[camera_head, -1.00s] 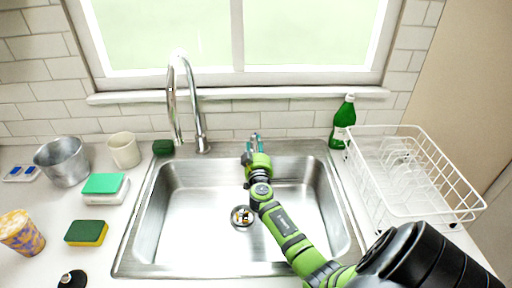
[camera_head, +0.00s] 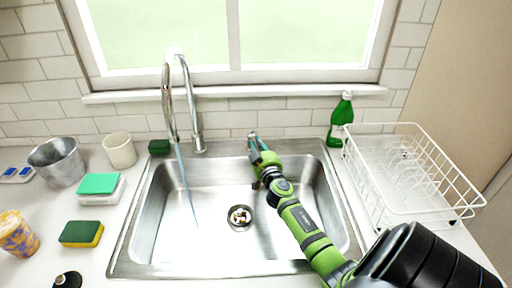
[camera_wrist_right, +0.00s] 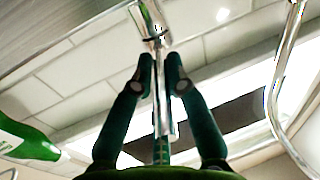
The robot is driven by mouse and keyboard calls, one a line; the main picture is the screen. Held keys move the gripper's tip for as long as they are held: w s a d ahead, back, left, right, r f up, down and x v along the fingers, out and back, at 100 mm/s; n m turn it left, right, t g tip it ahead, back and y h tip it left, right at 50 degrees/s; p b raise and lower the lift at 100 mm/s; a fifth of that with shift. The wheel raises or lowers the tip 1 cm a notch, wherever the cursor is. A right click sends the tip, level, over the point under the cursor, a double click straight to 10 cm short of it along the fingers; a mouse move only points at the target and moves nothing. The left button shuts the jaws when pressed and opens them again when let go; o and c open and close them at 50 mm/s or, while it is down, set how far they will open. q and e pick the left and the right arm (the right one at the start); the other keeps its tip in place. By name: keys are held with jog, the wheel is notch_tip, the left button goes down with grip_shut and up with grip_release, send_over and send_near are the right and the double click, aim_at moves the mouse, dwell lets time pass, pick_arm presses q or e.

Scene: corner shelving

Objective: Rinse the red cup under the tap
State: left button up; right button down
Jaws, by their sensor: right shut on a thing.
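No red cup shows in these views. The chrome tap (camera_head: 197,125) stands behind the steel sink (camera_head: 150,235), and a stream of water (camera_head: 186,182) runs from its spout into the left of the basin. My right gripper (camera_head: 253,136) is at the sink's back rim, right of the tap. In the right wrist view, my right gripper (camera_wrist_right: 160,72) has its fingers on either side of an upright metal rod (camera_wrist_right: 163,105), which looks like a tap handle, and is shut on it. My left gripper is out of view.
Left of the sink are a metal bucket (camera_head: 59,162), a cream mug (camera_head: 120,150), sponges (camera_head: 82,234) and a patterned cup (camera_head: 17,236). Right of it are a green bottle (camera_head: 340,121) and a white dish rack (camera_head: 385,185). The basin is clear except for my arm.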

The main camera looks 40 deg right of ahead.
jog(key=shift+w+r, duration=0.1)
jog(key=shift+r, duration=0.15)
jog(key=c, duration=1.3)
grip_release()
jog(key=shift+o, duration=0.2)
jog(key=shift+f, duration=0.1)
jog(key=shift+a, duration=0.1)
jog(key=v, duration=1.2)
